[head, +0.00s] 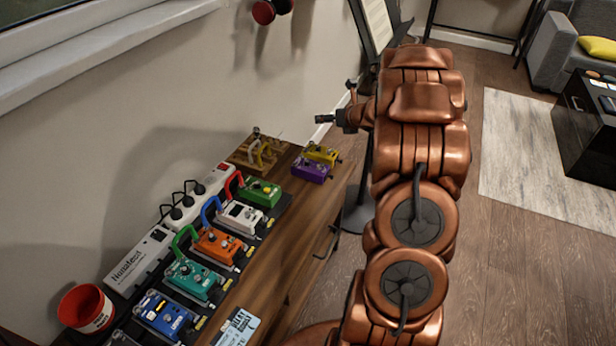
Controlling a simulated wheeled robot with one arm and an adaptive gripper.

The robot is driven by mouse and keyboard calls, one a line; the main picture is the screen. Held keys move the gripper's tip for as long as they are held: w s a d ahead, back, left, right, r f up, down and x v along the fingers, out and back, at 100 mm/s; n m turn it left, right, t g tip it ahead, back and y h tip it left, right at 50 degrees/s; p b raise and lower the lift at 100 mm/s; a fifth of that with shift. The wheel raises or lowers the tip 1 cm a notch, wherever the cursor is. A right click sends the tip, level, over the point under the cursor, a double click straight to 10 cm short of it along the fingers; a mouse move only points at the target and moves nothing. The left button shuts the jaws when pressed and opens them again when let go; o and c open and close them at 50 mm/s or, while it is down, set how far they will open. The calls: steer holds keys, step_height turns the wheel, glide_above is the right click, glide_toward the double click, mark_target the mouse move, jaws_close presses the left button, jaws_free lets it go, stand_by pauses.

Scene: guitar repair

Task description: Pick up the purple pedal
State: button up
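The purple pedal (310,170) lies at the far right end of the wooden cabinet top, close to its right edge. A yellow pedal (322,154) sits right behind it, touching or nearly so. My copper arm fills the middle of the head view. A small dark and copper part that looks like my gripper (335,119) sticks out left of the arm, above and beyond the purple pedal and apart from it. Its fingers are too small to tell open from shut.
A pedalboard with several pedals, including a green one (261,192) and an orange one (218,243), stands left of the purple pedal. A wooden block with tools (242,155) is behind it. A red cup (86,308) stands at lower left. Bare cabinet top (292,215) lies in front of the purple pedal.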

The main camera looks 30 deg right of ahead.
mark_target(325, 171)
steer(key=s+a+f+n+y+b, duration=0.1)
steer(key=s+f+n+y, duration=0.1)
steer(key=f+n, duration=0.1)
steer(key=s+a+f+n+y+b, duration=0.1)
steer(key=s+f+n+y, duration=0.1)
steer(key=f, duration=0.3)
steer(key=s+a+f+n+y+b, duration=0.1)
steer(key=s+f+n+y+b, duration=0.1)
steer(key=f+n, duration=0.1)
steer(key=shift+a+f+n, duration=0.25)
steer(key=shift+f+n, duration=0.15)
steer(key=shift+f, duration=0.5)
steer(key=shift+w+a+f+y, duration=0.4)
steer(key=shift+w+a, duration=0.15)
steer(key=shift+w, duration=0.15)
steer(key=shift+f+x, duration=0.15)
steer(key=shift+x, duration=1.25)
steer(key=shift+f+x, duration=0.1)
steer(key=shift+x, duration=1.3)
steer(key=shift+s, duration=0.1)
steer(key=c, duration=1.1)
